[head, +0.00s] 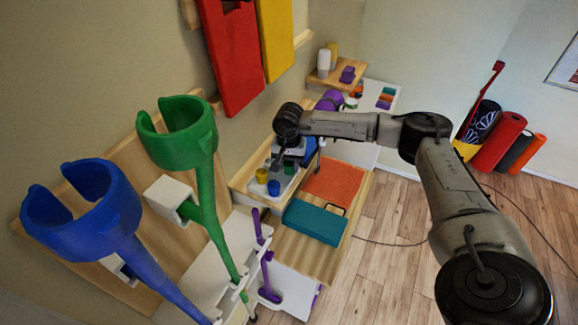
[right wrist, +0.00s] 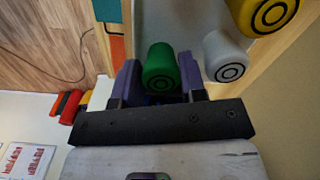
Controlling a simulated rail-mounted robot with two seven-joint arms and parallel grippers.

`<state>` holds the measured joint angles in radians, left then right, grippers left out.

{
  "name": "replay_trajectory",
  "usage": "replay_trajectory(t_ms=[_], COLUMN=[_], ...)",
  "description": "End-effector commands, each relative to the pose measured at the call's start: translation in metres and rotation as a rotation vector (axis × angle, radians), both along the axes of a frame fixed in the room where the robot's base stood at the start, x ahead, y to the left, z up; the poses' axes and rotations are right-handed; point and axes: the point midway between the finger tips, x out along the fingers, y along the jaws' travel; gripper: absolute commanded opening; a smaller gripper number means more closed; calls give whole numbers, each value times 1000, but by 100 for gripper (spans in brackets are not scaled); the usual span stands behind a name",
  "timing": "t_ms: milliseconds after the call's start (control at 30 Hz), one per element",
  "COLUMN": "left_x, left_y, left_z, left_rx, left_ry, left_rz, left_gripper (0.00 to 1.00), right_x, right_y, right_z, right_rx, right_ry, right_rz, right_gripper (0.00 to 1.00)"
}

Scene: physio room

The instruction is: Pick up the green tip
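The green tip (right wrist: 160,68) shows in the right wrist view between the two purple fingers of my right gripper (right wrist: 160,80). One finger is on each side of it, close to its sides; I cannot tell whether they touch it. A yellow tip (head: 262,175) and a blue tip (head: 274,187) stand near the gripper. My left gripper is not in view.
A grey tip (right wrist: 227,55) and the yellow tip (right wrist: 270,12) stand beside the green one. Blue (head: 84,212) and green (head: 180,135) crutches stand at the left. A teal block (head: 314,222) and an orange mat (head: 335,182) lie right of the tray.

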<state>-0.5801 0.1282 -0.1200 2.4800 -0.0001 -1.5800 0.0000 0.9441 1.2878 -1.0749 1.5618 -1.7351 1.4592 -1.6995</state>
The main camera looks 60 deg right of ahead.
Motion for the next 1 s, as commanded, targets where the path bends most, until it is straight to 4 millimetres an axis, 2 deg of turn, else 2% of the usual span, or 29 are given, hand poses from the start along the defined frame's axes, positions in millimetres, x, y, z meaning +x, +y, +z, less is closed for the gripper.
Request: replay_trajectory(t_ms=[33,167,567,667,833,1000], left_x=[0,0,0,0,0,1], left_y=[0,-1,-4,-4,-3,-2], left_z=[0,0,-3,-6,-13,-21], left_rx=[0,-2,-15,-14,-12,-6], left_ry=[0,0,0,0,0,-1], left_rz=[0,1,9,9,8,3], left_gripper=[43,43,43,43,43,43], right_x=[0,0,0,1,1,-29], right_y=[0,0,0,0,0,-13], right_z=[0,0,7,15,41,57], right_rx=[0,0,0,0,1,-4], right_ry=[0,0,-2,-3,-5,-1], right_rz=[0,0,0,0,1,-3], right_gripper=[26,14,14,14,14,14])
